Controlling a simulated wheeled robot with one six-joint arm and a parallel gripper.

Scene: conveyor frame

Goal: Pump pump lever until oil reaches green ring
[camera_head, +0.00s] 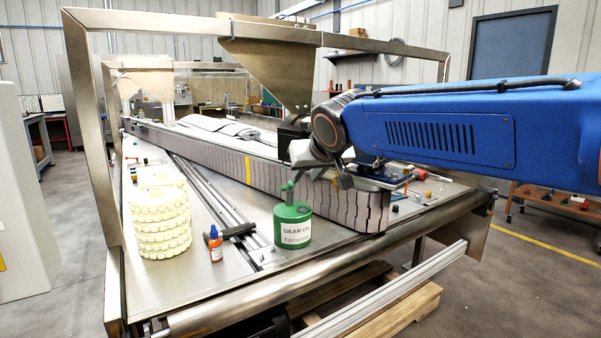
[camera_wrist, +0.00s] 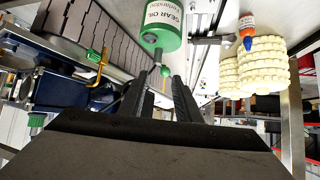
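The green gear oil can (camera_head: 292,228) stands upright near the front edge of the metal table, with a green pump top (camera_head: 289,190). In the wrist view the can (camera_wrist: 163,30) is at the top, and a thin stem ending in a green tip (camera_wrist: 165,71) reaches toward my fingers. A blue device (camera_head: 392,178) lies behind my gripper, partly hidden. The green ring and oil level cannot be made out.
A grey conveyor belt (camera_head: 290,183) runs behind the can. A small orange bottle (camera_head: 215,245) and a stack of cream chain rings (camera_head: 158,220) stand to the left. Metal rails (camera_head: 205,190) and a black-handled tool (camera_head: 238,231) lie between. Frame posts border the table.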

